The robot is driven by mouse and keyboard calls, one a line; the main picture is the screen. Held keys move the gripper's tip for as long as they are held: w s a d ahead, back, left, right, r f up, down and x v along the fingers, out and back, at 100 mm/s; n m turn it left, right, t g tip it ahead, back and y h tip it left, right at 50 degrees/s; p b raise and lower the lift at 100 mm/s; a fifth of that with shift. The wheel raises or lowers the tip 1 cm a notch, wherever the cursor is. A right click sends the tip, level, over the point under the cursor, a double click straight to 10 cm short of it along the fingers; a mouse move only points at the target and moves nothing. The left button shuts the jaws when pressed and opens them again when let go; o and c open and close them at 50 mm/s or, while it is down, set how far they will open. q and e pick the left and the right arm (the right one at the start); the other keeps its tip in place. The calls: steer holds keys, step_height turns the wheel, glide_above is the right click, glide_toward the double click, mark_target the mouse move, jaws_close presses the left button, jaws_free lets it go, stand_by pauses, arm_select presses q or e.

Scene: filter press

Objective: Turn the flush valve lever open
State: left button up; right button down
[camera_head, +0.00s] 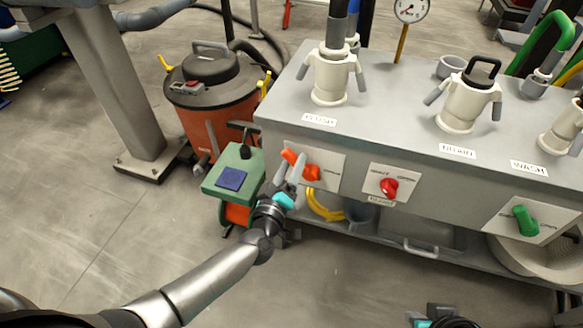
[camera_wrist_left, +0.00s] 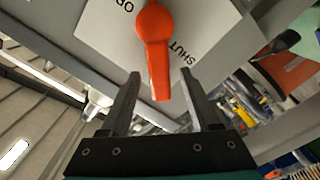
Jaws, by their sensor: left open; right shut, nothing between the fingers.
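The orange flush valve lever (camera_head: 312,172) is on a white plate on the front of the grey bench, below the FLUSH label (camera_head: 319,119). Its handle points up and left in the head view. In the left wrist view the lever (camera_wrist_left: 154,50) hangs down from its knob, its handle nearer the word SHUT than the partly hidden word OPEN. My left gripper (camera_head: 290,170) is open at the lever. Its fingers (camera_wrist_left: 161,88) stand on either side of the handle's end, with gaps visible. My right gripper (camera_head: 440,314) is shut, low in the head view, partly cut off by the bottom edge.
A green box (camera_head: 235,172) stands close left of my left gripper, before an orange vacuum (camera_head: 215,105). Open floor lies in front.

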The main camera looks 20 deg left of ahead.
arm_select(q)
steer(key=shift+w, duration=0.1)
steer(key=shift+c, duration=0.3)
jaws_close()
stand_by(1.1)
